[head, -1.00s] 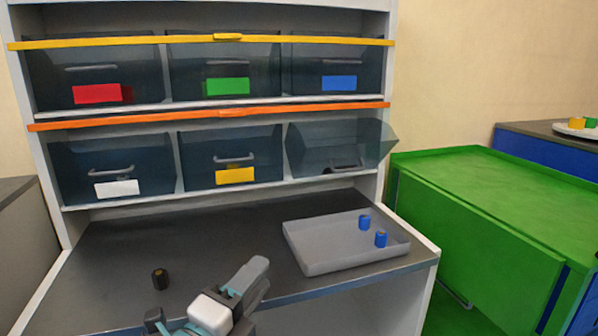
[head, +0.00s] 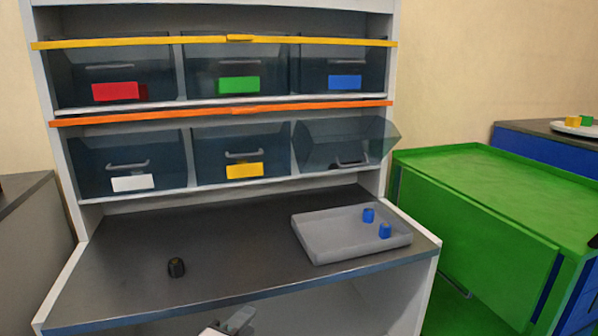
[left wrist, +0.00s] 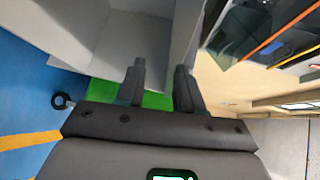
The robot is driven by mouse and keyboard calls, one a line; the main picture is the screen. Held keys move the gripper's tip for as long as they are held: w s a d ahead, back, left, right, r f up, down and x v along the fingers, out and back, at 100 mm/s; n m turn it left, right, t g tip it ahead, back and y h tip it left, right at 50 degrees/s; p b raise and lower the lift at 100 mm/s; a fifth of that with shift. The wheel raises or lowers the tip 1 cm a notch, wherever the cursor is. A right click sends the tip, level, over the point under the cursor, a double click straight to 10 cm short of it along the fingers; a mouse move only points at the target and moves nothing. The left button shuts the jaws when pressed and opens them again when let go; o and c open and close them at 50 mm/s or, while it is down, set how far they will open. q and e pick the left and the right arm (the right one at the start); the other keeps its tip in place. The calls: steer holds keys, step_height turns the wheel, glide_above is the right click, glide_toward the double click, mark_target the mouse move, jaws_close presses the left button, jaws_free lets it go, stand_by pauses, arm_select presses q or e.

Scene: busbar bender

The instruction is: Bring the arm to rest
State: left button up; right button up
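My left gripper (head: 236,324) shows only in part at the bottom edge of the head view, in front of and below the front edge of the dark worktop (head: 130,245). In the left wrist view its two dark fingers (left wrist: 160,88) stand apart with a gap between them and nothing held. Green shows through the gap, and a pale grey panel (left wrist: 118,40) lies beyond the fingers. Most of the left arm is out of the head view. My right gripper is not in view.
A grey tray (head: 325,252) with two blue cylinders is at the right. Bins stand above; the lower right bin (head: 340,143) is tilted open. A green cabinet (head: 470,215) stands at the right.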

arm_select(q)
steer(key=s+a+f+n+g+y, duration=0.1)
steer(key=s+a+f+n+g, duration=0.2)
steer(key=f, duration=0.9)
steer(key=s+a+f+n+g+y, duration=0.1)
steer(key=s+f+n+g, duration=0.3)
steer(key=f, duration=0.8)
steer(key=s+d+f+n+g, duration=0.1)
steer(key=s+f+n+g, duration=0.2)
steer(key=s+f+n, duration=0.45)
steer(key=s+d+f+n+g, duration=0.1)
steer(key=s+f+n+g, duration=0.3)
steer(key=s+n, duration=0.6)
step_height(320, 180, up, 31)
steer(key=p, duration=3.1)
steer(key=shift+s+d+p, duration=0.2)
steer(key=shift+s+p, duration=0.15)
steer(key=shift+p, duration=0.05)
